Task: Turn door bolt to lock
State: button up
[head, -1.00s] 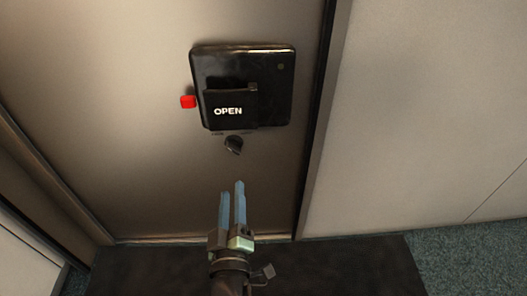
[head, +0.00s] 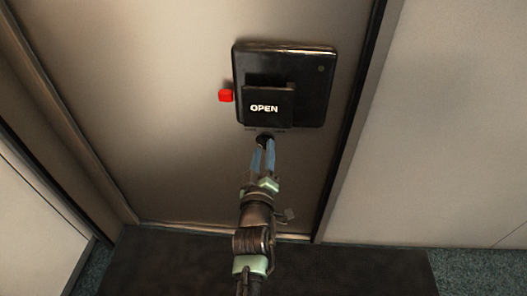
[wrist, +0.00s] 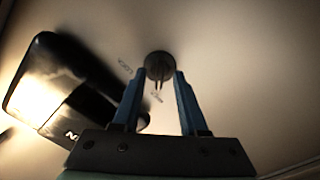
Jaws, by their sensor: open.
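The door bolt is a small dark round knob (wrist: 159,64) on the door; in the head view the knob (head: 265,137) sits just below the black lock box (head: 285,60). My gripper (head: 263,146) has its two blue fingers pointing up at the knob, partly covering it. In the wrist view my gripper (wrist: 158,78) is open, with a fingertip on either side of the knob's lower part. Whether the fingertips touch it I cannot tell. The knob has a narrow pointed part facing down between the fingers.
The beige door (head: 150,120) is bordered by a dark frame (head: 357,110) on the right. A dark mat (head: 170,265) lies below.

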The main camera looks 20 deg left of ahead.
jog(key=shift+w, duration=0.25)
grip_shut()
